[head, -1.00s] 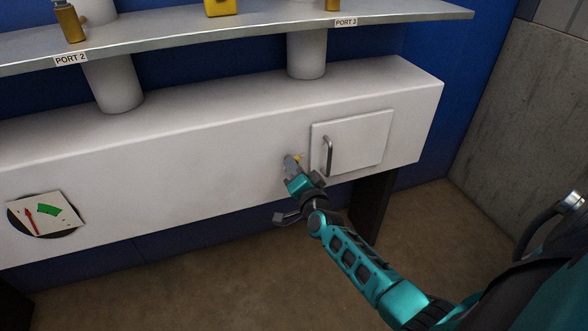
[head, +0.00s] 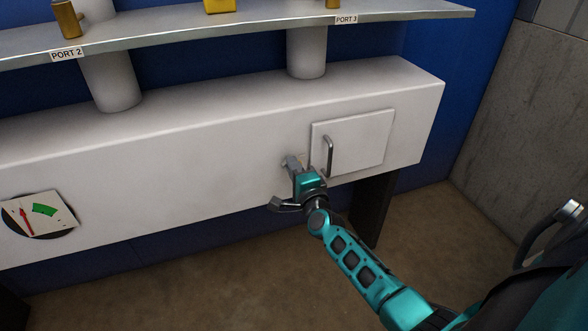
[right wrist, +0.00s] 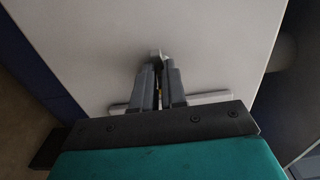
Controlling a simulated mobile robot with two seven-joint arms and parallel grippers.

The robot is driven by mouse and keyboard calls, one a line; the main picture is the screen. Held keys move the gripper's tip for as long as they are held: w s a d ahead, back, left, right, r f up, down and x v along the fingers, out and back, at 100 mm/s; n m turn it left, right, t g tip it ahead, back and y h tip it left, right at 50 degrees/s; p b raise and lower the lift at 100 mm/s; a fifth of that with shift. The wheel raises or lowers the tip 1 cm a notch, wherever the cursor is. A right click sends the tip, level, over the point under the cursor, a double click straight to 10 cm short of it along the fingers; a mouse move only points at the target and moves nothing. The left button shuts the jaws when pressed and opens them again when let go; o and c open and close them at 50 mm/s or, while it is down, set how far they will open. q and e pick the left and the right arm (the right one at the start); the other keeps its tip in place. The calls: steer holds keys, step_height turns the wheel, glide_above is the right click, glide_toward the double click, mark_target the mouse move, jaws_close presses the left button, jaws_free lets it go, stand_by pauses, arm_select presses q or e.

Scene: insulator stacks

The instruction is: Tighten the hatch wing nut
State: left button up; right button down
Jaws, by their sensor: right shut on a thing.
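The hatch (head: 360,142) is a square white panel on the front of the long white box, with a grey bar handle (head: 328,156) at its left edge. It lies flat against the box face. My right gripper (head: 291,163) is at the box face just left of the handle. In the right wrist view its two fingers (right wrist: 157,80) are close together, shut on the wing nut, which they mostly hide. A small pale tip of the wing nut (right wrist: 156,54) shows beyond the fingertips, with a bit of yellow between the fingers. My left gripper is not in view.
A dial gauge (head: 39,215) with a red needle and green band is on the box at the left. A metal shelf (head: 200,35) labelled PORT 2 and PORT 3 runs above. A dark support leg (head: 372,205) stands below the hatch.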

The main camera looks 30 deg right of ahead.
stand_by(0.4)
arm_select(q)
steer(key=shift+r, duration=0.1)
arm_select(e)
steer(key=c, duration=1.2)
jaws_free()
arm_select(q)
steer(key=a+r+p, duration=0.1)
steer(key=p, duration=0.1)
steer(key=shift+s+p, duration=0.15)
steer(key=shift+p, duration=0.2)
arm_select(e)
steer(key=v, duration=1.3)
steer(key=shift+w, duration=0.1)
